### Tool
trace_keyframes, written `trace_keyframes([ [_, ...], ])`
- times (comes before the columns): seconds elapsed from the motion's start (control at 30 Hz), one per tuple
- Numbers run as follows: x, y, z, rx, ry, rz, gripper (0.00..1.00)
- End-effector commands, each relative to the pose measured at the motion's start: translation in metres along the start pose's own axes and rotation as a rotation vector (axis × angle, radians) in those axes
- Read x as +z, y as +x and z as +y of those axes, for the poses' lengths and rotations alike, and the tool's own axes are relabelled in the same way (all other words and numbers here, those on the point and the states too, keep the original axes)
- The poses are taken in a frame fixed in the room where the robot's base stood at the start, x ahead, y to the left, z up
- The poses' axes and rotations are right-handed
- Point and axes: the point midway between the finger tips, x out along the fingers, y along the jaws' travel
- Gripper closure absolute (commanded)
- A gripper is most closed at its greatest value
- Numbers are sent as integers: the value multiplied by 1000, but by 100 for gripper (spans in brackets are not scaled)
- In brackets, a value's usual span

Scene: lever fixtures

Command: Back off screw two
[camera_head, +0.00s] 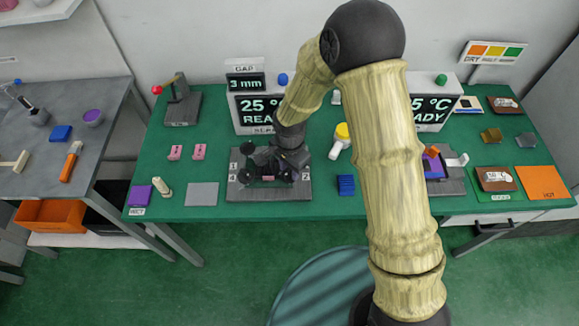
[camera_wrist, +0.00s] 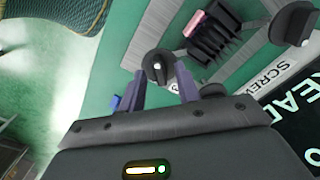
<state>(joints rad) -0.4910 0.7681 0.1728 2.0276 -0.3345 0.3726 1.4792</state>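The screw fixture (camera_head: 236,190) is a grey plate on the green bench, with corner labels including 1, 4 and 2 and dark parts in its middle. Label 2 (camera_head: 306,177) is at its front right. My gripper (camera_head: 268,168) is low over the plate and hides part of it. In the wrist view, a round black screw knob (camera_wrist: 157,66) with a white dot lies between the tips of my gripper (camera_wrist: 160,76). The fingers are apart, one on each side; contact is unclear. Another black knob (camera_wrist: 293,24) is at the upper right.
A pink-topped block with black ribs (camera_wrist: 211,33) sits between the knobs. A gap sign (camera_head: 246,82) reads 3 mm above a display (camera_head: 258,110). A blue block (camera_head: 346,185) is right of the plate and a grey pad (camera_head: 202,194) left of it.

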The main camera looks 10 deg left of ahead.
Motion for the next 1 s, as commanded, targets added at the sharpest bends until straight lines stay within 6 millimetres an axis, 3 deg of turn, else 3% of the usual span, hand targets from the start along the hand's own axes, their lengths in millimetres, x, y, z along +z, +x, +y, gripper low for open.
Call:
trace_keyframes([
  [0.33,0,4,0,0,-1,1,69],
  [0.5,0,4,0,-1,-1,0,100],
  [1.0,0,4,0,-1,-61,0,100],
])
